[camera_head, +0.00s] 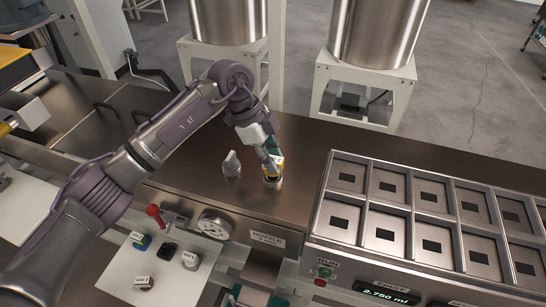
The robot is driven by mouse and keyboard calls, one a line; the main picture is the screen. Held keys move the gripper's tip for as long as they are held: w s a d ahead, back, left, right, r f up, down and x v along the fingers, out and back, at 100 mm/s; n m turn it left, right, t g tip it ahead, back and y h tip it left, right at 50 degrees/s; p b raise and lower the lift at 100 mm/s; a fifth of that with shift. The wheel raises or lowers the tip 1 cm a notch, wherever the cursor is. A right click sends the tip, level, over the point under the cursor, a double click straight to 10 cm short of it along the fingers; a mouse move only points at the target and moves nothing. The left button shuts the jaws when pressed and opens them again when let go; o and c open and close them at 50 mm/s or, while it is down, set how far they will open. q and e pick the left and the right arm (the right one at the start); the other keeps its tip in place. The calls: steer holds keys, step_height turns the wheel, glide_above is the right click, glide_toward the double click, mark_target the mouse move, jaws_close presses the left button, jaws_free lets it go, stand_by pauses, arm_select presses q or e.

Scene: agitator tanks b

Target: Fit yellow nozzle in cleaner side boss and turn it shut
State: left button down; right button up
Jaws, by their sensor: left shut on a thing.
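My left gripper (272,153) reaches down from the left and is shut on the yellow nozzle (278,160). The nozzle is upright over a short round boss (272,183) with a dark band and a pale base, on the brown metal deck. The nozzle's lower end is too small to tell whether it is seated or just above the boss. The cleaner's front carries a nozzle label (267,240). Grey and teal parts at the bottom edge may belong to my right gripper (257,296); its jaws cannot be made out.
A grey pointed nozzle (232,163) stands just left of the boss. A gauge (214,224) and a red-knobbed lever (154,212) are at the deck's front. A tray of square compartments (420,212) fills the right. Steel tanks (372,32) stand behind. The deck behind the nozzle is clear.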

arm_select(q)
steer(key=shift+f+b, duration=0.6)
steer(key=shift+f, duration=0.5)
steer(key=c, duration=0.9)
jaws_free()
steer(key=shift+o, duration=0.2)
steer(key=v, duration=1.2)
